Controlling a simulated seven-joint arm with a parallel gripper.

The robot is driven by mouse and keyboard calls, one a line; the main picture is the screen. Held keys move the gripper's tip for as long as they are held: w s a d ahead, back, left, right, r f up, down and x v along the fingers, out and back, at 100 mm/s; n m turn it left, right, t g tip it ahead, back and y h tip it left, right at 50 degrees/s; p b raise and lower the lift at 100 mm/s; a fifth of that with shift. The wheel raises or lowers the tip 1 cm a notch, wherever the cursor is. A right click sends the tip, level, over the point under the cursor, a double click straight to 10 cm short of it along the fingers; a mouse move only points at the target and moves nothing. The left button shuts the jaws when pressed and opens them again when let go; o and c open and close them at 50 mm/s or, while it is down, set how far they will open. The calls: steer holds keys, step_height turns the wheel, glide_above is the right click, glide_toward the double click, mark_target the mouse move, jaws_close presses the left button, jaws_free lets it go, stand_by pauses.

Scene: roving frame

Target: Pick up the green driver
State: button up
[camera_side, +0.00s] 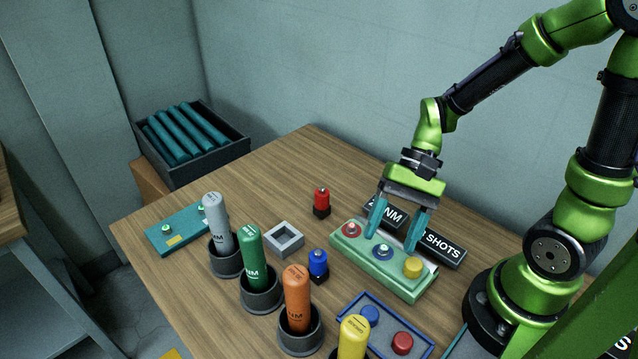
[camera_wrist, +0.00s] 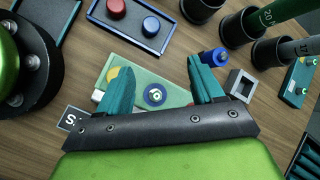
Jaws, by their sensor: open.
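The green driver (camera_side: 251,258) stands upright in a round dark holder (camera_side: 261,291), between the grey and orange drivers in the side view. Its green handle (camera_wrist: 285,12) also shows at the top right of the wrist view. My gripper (camera_side: 398,243) is open, its two teal fingers pointing down over the green button box (camera_side: 380,262). Nothing is between the fingertips. My gripper is well apart from the green driver, to its right in the side view. In the wrist view my gripper (camera_wrist: 160,80) spans the button box.
A grey driver (camera_side: 216,222), orange driver (camera_side: 297,298) and yellow driver (camera_side: 353,338) stand near the green one. A blue tray (camera_side: 425,354) is in front.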

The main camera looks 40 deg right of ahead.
mark_target(256, 267)
steer(key=w+a+r+m+t+y, duration=0.1)
steer(key=w+a+m+t+y, duration=0.5)
steer(key=w+m+y, duration=0.4)
steer(key=w+a+m, duration=0.1)
steer(key=w+a, duration=0.2)
steer(key=a, duration=1.2)
steer(key=shift+w+a, duration=0.3)
steer(key=shift+w, duration=0.05)
jaws_close()
